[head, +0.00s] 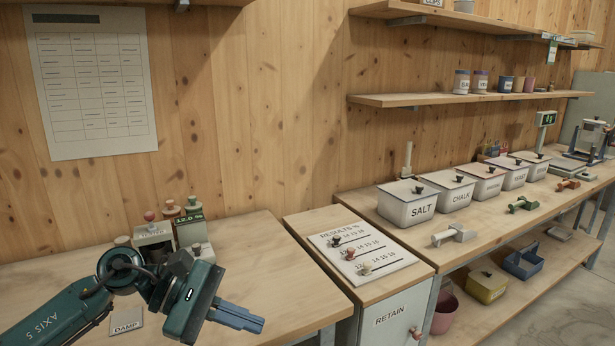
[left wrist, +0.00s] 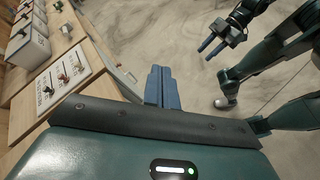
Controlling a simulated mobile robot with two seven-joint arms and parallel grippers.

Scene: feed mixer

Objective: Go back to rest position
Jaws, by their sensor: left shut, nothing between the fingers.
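My left gripper (head: 262,325) is at the lower left in the head view, over the front edge of the left bench. Its blue fingers are together with nothing between them, and they also show in the left wrist view (left wrist: 161,70). My right gripper (left wrist: 205,51) shows at the upper right of the left wrist view, out over the floor. Its two blue fingers stand apart and nothing shows between them. The right gripper is not in the head view.
The left bench (head: 255,248) holds a small device with a green display (head: 189,219) and a DAMP label (head: 127,320). A results board (head: 360,252) lies on the RETAIN cabinet. Lidded bins, including SALT (head: 422,208), line the right bench. The floor (left wrist: 130,25) is open.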

